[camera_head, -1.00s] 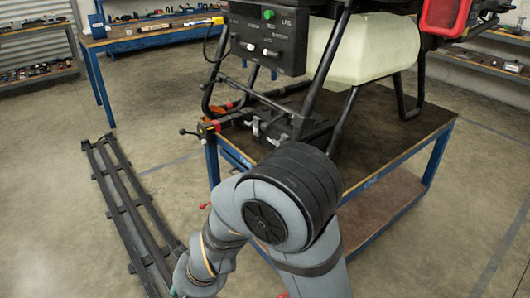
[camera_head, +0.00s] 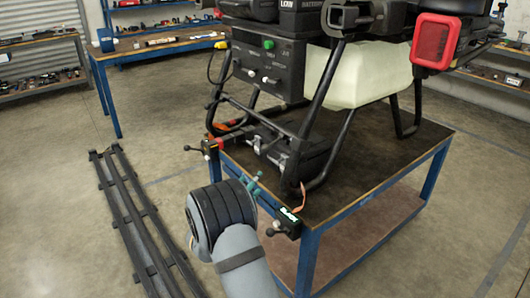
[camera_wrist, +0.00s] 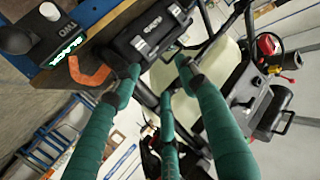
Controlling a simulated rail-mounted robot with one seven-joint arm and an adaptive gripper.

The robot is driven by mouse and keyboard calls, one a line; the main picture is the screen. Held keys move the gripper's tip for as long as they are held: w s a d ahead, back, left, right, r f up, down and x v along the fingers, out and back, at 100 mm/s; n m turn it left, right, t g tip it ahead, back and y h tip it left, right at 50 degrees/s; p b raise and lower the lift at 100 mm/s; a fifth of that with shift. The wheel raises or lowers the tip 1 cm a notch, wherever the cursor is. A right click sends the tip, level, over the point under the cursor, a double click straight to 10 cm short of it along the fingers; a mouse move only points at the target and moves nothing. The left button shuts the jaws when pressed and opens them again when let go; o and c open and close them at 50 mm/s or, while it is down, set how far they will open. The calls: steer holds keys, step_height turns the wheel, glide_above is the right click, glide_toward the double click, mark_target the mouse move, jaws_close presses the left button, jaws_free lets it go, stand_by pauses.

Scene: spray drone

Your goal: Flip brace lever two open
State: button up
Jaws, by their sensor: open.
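Brace two is a black clamp (camera_head: 286,223) with a green-lit label at the table's near corner. Its short black lever (camera_head: 270,232) ends in a ball knob and points left in the head view. In the wrist view, the brace's plate (camera_wrist: 42,48) reads TWO at the upper left, with a dark round knob (camera_wrist: 15,40) beside it. My gripper (camera_head: 252,186) is just left of and above brace two, apart from it. Its green fingers (camera_wrist: 160,75) are spread and empty in the wrist view. My forearm hides part of the table's front edge.
The drone (camera_head: 310,80) stands on the blue-framed table (camera_head: 400,165), its black landing legs close to my fingers. Another brace (camera_head: 207,146) with a ball lever sits at the table's left corner. An orange strap (camera_head: 301,198) lies by brace two. A black rail frame (camera_head: 135,215) lies on the floor.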

steer(key=t, duration=0.2)
glide_toward(263, 150)
steer(key=shift+h, duration=0.4)
steer(key=p+x, duration=0.1)
steer(key=x, duration=0.8)
steer(key=shift+w+f, duration=0.2)
steer(key=shift+w, duration=0.2)
steer(key=shift+c, duration=1)
jaws_close()
